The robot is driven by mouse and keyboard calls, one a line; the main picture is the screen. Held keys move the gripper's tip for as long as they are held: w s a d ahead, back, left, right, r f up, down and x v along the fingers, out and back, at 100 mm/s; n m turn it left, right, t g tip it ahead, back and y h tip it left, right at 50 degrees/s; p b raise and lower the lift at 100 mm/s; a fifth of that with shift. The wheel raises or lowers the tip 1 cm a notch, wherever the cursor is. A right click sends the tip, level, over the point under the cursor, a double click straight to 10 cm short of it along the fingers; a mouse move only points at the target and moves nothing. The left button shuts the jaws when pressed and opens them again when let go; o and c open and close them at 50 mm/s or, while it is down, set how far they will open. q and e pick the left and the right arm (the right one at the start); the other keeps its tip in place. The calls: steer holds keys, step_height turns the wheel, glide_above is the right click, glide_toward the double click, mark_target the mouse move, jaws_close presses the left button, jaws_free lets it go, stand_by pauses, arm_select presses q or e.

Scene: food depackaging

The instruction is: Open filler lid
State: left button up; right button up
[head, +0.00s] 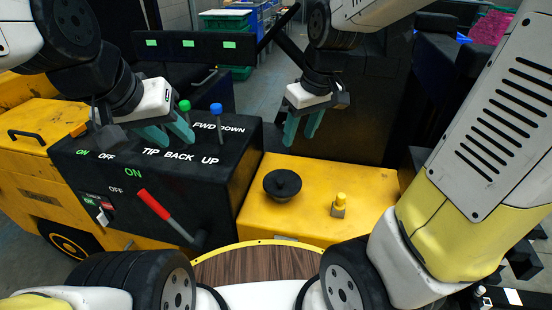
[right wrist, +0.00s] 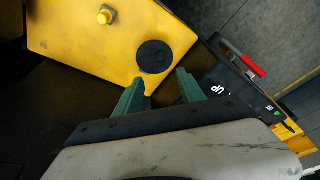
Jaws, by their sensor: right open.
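The filler lid (head: 283,184) is a black round cap with a raised middle, seated on the yellow top panel (head: 312,222). It also shows in the right wrist view as a black disc (right wrist: 154,56), just beyond my right fingertips. My right gripper (head: 302,138) is open and empty, its teal fingers pointing down, above and behind the lid and apart from it. In the right wrist view the gripper (right wrist: 160,80) has a clear gap between its fingers. My left gripper (head: 180,143) looks open and empty above the black control panel, left of the lid.
A yellow knob (head: 339,204) stands right of the lid. The black control panel (head: 125,165) holds green- and blue-topped levers (head: 217,112) and a red-handled lever (head: 166,216). A round wooden-topped surface (head: 256,265) lies at the front.

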mark_target(280, 180)
steer(key=w+a+f+n, duration=0.1)
steer(key=f, duration=0.2)
steer(key=w+a+f+n+g+h, duration=0.1)
steer(key=w+f+n, duration=0.1)
steer(key=f, duration=0.2)
steer(key=w+a+f+n+g, duration=0.1)
steer(key=w+f, duration=0.1)
steer(key=f, duration=0.1)
steer(key=shift+w+a+f+h, duration=0.2)
steer(key=shift+a+f+h, duration=0.2)
step_height(280, 180, down, 8)
steer(key=shift+r, duration=0.15)
steer(key=shift+c, duration=0.2)
jaws_close()
stand_by(0.6)
